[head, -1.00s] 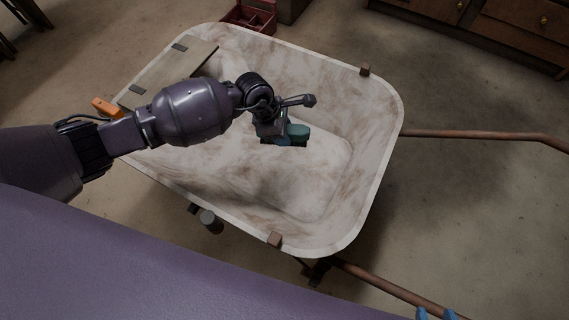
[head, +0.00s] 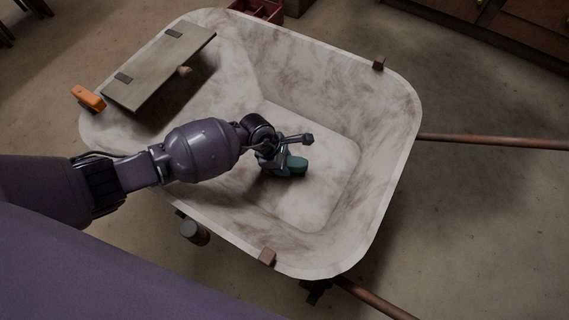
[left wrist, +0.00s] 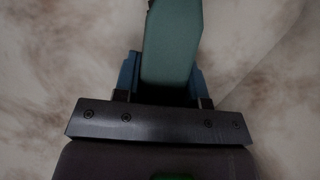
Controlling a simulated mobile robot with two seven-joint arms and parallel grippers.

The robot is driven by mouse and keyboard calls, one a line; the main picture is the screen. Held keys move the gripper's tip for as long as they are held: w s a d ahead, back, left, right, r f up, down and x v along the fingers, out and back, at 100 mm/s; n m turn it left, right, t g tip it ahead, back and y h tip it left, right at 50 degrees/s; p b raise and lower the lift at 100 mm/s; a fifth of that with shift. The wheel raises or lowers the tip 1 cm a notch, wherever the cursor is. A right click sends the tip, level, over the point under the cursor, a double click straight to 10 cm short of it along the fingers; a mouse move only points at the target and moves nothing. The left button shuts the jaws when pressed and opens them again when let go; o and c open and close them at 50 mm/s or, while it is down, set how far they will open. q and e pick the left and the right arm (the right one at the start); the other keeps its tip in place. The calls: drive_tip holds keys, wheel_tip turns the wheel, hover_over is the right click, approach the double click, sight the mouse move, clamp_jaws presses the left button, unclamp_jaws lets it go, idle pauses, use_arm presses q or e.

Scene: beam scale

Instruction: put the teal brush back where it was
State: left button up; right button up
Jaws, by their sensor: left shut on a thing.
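The teal brush (head: 297,165) is in my left gripper (head: 284,172), which is shut on it over the inside of the white, rust-stained wheelbarrow tray (head: 388,190). In the left wrist view the brush (left wrist: 172,45) sticks out between the two blue fingers, with the stained tray surface behind it. I cannot tell whether the brush touches the tray floor. The lower part of the brush is hidden by the gripper in the head view. My right gripper is not in view.
A grey board (head: 160,65) lies across the tray's far left corner, with a small knob-like thing (head: 184,71) by its edge. An orange block (head: 88,98) sits on the left rim. A grey cylinder (head: 195,233) is outside the near rim. A red crate (head: 258,10) stands behind.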

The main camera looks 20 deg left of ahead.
use_arm(q)
drive_tip(key=shift+s+f, duration=0.1)
drive_tip(key=shift+f, duration=0.8)
drive_tip(key=shift+f, duration=0.1)
drive_tip(key=o, duration=0.9)
